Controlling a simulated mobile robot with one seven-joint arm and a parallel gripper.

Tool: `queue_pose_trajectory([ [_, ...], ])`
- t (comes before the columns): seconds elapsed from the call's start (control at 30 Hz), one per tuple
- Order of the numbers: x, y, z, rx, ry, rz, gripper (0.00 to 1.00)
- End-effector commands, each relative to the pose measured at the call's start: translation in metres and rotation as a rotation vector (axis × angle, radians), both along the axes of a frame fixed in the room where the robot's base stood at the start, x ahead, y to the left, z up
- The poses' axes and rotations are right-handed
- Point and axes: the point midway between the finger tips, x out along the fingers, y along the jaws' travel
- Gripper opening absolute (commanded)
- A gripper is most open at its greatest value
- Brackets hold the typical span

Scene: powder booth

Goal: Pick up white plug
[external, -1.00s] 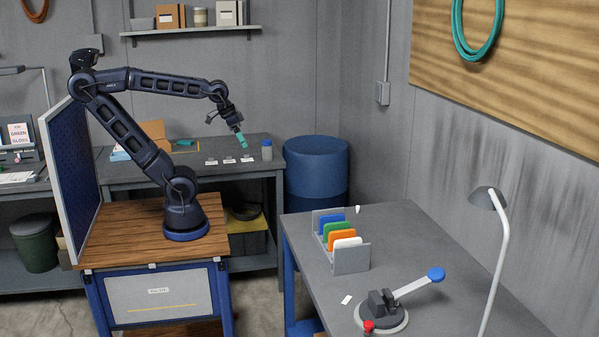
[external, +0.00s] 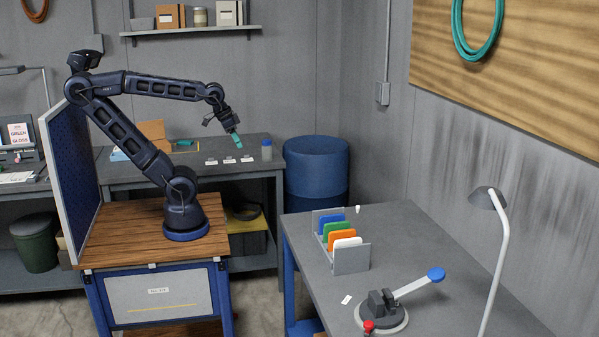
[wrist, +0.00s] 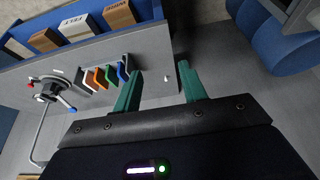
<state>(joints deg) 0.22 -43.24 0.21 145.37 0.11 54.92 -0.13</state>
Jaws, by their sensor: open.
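The white plug (external: 358,209) is a small, pale, tapered piece on the grey bench at the right, near its back edge and just beyond the rack of coloured plates. In the wrist view the small white plug (wrist: 167,78) shows between my finger lines, far below them. My gripper (external: 238,141), with teal fingers, is in the air to the left of that bench, well apart from the plug. In the wrist view my gripper (wrist: 160,69) is open, with nothing between its fingers.
A grey rack (external: 351,260) holds blue, green, orange and white plates beside the plug. A toggle clamp (external: 382,309) with a blue-knobbed lever and a lamp (external: 497,225) stand nearer. A blue drum (external: 316,165) stands behind the bench. Bench space right of the plug is clear.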

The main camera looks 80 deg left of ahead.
Motion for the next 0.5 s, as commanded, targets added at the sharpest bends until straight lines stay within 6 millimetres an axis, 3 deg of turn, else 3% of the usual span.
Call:
queue_pose_trajectory([
  [0.23,0.018,-0.002,0.004,0.012,0.01,-0.034,0.42],
  [0.5,0.084,-0.01,0.008,0.049,0.041,-0.167,0.42],
])
